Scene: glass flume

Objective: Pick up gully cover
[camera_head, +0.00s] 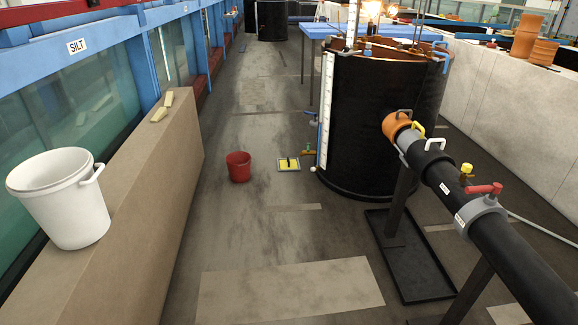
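A small square plate with a yellow face and a pale edge, which looks like the gully cover (284,166), lies flat on the floor near the middle of the head view. A dark upright piece stands on its middle; it is too small to make out clearly. The plate lies between a red bucket and a large black tank, apart from the bucket. Neither of my grippers shows in this view, and nothing covers the plate from above.
The red bucket (238,167) stands left of the plate, the black tank (370,130) right of it. A black pipe (450,185) on stands crosses the right, above a black tray (408,262). A white bucket (62,200) stands on a ledge at left. The floor in front is clear.

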